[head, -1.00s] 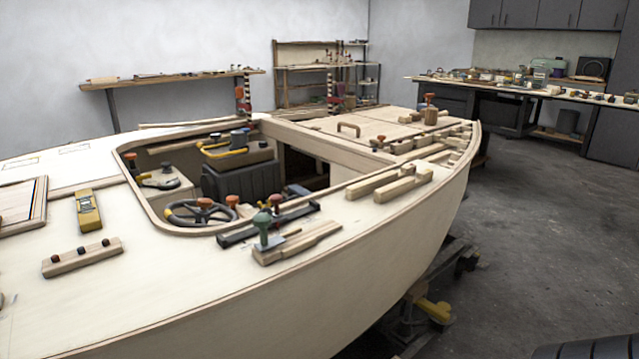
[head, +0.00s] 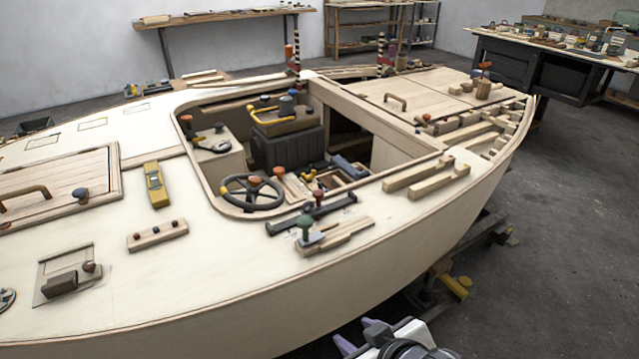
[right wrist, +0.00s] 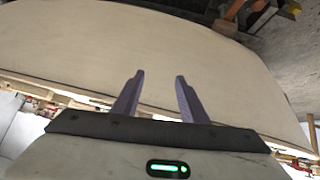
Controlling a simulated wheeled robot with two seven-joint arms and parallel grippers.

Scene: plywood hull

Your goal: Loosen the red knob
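A small dark-red knob (head: 318,194) stands on a black bar (head: 288,221) lying on the hull's near deck edge. A green knob-topped tool (head: 305,224) is just in front of it. Orange-red knobs also show by the steering wheel (head: 254,181), in the cockpit (head: 279,171), and at its far left corner (head: 185,118). I cannot tell for certain which is the task's knob. My right gripper (head: 354,331) is low outside the hull, apart from all knobs. The right wrist view shows its purple fingers (right wrist: 159,77) spread and empty, facing the plain hull side. My left gripper is out of view.
The hull side (head: 330,290) lies between my right gripper and the deck. Wooden blocks (head: 425,180) lie right of the bar. A yellow level (head: 156,186) and a knobbed wooden strip (head: 157,235) lie to the left.

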